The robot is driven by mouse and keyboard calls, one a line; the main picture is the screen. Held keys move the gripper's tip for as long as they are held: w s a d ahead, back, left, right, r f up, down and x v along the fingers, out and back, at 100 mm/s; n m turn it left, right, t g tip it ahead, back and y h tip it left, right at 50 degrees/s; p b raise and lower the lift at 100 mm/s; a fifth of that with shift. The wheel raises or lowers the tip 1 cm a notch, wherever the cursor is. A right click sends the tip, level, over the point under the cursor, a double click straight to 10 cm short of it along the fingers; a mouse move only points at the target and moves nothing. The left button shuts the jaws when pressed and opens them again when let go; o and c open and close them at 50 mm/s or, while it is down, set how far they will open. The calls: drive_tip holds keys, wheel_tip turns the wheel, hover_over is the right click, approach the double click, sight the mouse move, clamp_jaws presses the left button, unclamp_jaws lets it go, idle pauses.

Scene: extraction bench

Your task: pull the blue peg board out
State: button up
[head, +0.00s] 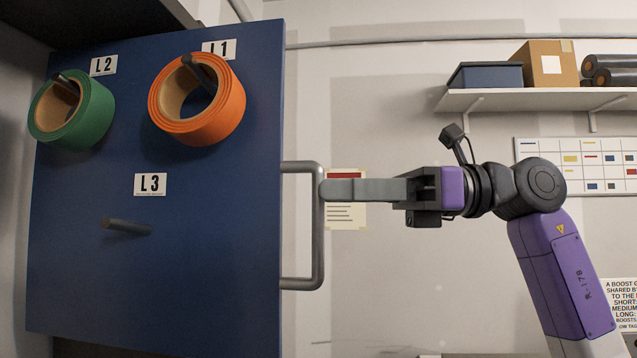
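The blue peg board (215,240) stands upright at the left of the head view. A grey bar handle (301,284) sticks out from its right edge. A green tape roll (92,118) hangs on the peg under label L2, and an orange tape roll (232,105) hangs on the peg under L1. The peg under L3 (126,227) is bare. My gripper (328,190) points left, its fingertips at the upright bar of the handle. I see the fingers from the side as one grey shape, so their gap and any contact with the bar are unclear.
A wall shelf (540,100) at the upper right holds a dark blue box (485,76), a cardboard box (543,64) and dark rolls (612,72). A paper note (346,217) and a chart (590,165) are on the wall. The space below my gripper looks clear.

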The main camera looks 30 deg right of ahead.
drive_tip(key=shift+x, duration=1.5)
drive_tip(key=shift+c, duration=0.5)
clamp_jaws()
drive_tip(key=shift+s, duration=0.1)
